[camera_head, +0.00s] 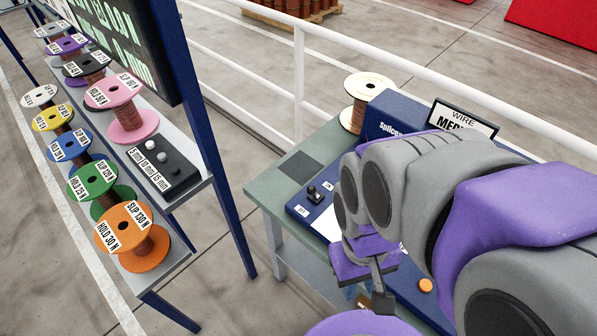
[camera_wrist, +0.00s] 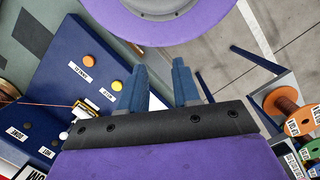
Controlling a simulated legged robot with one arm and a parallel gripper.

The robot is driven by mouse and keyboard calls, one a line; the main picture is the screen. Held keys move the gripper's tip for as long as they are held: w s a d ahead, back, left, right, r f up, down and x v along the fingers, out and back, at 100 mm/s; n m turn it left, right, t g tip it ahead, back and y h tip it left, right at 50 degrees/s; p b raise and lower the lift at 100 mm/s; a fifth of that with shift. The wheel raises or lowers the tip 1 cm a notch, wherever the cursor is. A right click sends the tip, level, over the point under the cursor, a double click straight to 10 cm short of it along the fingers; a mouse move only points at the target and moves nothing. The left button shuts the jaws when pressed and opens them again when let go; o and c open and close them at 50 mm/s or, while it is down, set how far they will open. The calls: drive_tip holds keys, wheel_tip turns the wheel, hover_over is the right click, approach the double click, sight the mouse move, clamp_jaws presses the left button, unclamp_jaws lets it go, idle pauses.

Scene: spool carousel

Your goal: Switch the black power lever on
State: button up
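The black power lever (camera_head: 313,194) is a small black knob standing on the left end of a blue panel (camera_head: 308,212), with a white label on each side of it. The labels are too small to read. My gripper (camera_head: 378,300) is to the right of the lever and nearer to me in the head view, apart from it. In the wrist view my gripper (camera_wrist: 158,70) has two blue fingers with a clear gap and nothing between them. I cannot make out the lever for certain in the wrist view. My arm hides much of the panel.
A copper spool (camera_head: 368,92) and a sign (camera_head: 464,118) stand at the bench's back. A rack (camera_head: 191,187) of coloured spools is at left, with open floor between.

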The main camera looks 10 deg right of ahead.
drive_tip(key=w+n, duration=0.1)
drive_tip(key=w+d+n+g+h, duration=0.1)
drive_tip(key=w+d+n+h, duration=0.1)
drive_tip(key=shift+w+d+f+n+g, duration=0.15)
drive_tip(key=shift+w+f+n+g, duration=0.15)
drive_tip(key=shift+n+g, duration=0.1)
clamp_jaws()
drive_tip(key=w+a+f+n+h+p, duration=0.1)
drive_tip(key=w+f+n+h, duration=0.1)
drive_tip(key=w+n+h, duration=0.4)
drive_tip(key=w+f+n+h, duration=0.3)
drive_tip(key=w+n+h, duration=0.1)
drive_tip(key=w+n, duration=0.5)
drive_tip(key=w+a+f+n+t+h, duration=0.3)
drive_tip(key=a+f+n+t, duration=0.3)
drive_tip(key=a+f+n, duration=0.2)
drive_tip(key=w+a+f+n+t+h+p, duration=0.1)
drive_tip(key=w+a+f+n+t+h, duration=0.2)
drive_tip(key=n, duration=1)
drive_tip(key=w+a+f+t, duration=0.1)
drive_tip(key=a+f+t, duration=0.2)
drive_tip(key=a+f, duration=0.2)
drive_tip(key=shift+a+f+t, duration=0.15)
drive_tip(key=shift+a+t, duration=0.15)
drive_tip(key=shift+a, duration=0.8)
